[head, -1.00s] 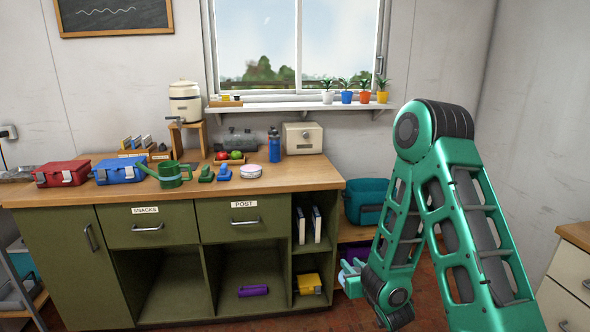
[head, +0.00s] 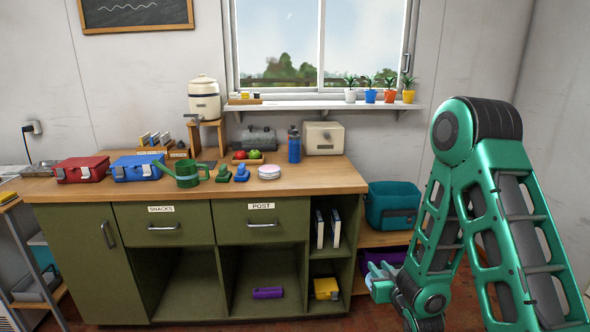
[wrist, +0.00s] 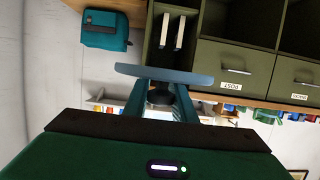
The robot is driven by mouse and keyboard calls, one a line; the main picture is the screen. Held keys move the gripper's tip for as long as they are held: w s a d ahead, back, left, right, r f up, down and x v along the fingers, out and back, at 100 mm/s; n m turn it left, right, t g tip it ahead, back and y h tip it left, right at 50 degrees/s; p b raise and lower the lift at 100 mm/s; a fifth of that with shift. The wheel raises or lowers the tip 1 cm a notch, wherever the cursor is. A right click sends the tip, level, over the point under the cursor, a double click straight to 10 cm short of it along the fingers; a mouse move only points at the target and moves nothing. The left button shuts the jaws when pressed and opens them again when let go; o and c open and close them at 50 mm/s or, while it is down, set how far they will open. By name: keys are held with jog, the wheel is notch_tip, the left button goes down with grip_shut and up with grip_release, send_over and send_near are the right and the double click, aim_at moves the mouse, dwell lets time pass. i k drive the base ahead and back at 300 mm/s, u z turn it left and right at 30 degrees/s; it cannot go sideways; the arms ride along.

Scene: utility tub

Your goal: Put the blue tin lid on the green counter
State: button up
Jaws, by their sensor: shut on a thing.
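My gripper (head: 380,280) is low at the right of the head view, in front of the open shelf beside the green counter. In the wrist view my gripper (wrist: 162,90) is shut on the blue tin lid (wrist: 165,74), a thin blue-grey disc seen edge-on across the fingertips. In the head view only a small pale-blue part of the lid (head: 380,291) shows at the fingers. The green counter (head: 325,180) has a wooden top over green drawers and cubbies. The lid is apart from it and below its top.

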aim_at(328, 176)
jog(key=i, duration=0.85)
jog(key=u, duration=0.1)
